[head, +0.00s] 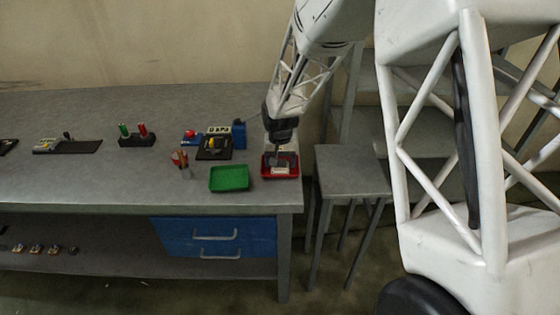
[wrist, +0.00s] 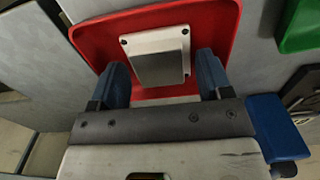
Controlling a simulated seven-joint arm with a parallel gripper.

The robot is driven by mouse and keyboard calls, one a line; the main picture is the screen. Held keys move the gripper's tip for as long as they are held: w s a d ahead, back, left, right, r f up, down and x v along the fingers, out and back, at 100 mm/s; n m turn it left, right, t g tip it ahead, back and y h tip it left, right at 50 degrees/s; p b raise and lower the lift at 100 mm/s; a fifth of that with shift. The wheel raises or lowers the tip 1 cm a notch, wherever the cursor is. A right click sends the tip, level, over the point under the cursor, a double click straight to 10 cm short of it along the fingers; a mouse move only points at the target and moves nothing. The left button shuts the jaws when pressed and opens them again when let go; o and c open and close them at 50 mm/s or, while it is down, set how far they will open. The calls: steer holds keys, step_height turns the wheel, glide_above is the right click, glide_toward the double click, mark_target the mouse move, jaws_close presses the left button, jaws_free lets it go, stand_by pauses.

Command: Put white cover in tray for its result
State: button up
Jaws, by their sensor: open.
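A white cover (wrist: 157,54), a small rectangular box-like piece, lies inside the red tray (wrist: 90,32). In the head view the red tray (head: 268,173) sits near the right end of the workbench, with the white cover (head: 281,169) in it. My gripper (wrist: 163,80) is open over the tray, its two blue fingers on either side of the cover, apart from each other. I cannot tell whether the fingers touch the cover. In the head view my gripper (head: 282,152) points down over the red tray, partly hiding what is there.
A green tray (head: 229,178) sits left of the red one; its edge shows in the wrist view (wrist: 303,28). A grey stool (head: 350,172) stands right of the bench.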

mark_target(281, 163)
step_height(281, 163, up, 12)
steer(key=shift+r, duration=0.2)
stand_by(0.6)
stand_by(0.8)
steer(key=s+d+r+t, duration=0.1)
steer(key=s+d+r, duration=0.5)
steer(key=s, duration=0.3)
steer(key=s+d+r, duration=0.5)
steer(key=s, duration=0.5)
steer(key=s+d, duration=0.3)
steer(key=s, duration=0.6)
steer(key=s+d+r+t, duration=0.1)
steer(key=s+d, duration=0.2)
steer(key=s, duration=0.7)
steer(key=shift+d+t, duration=0.15)
steer(key=shift+t, duration=0.15)
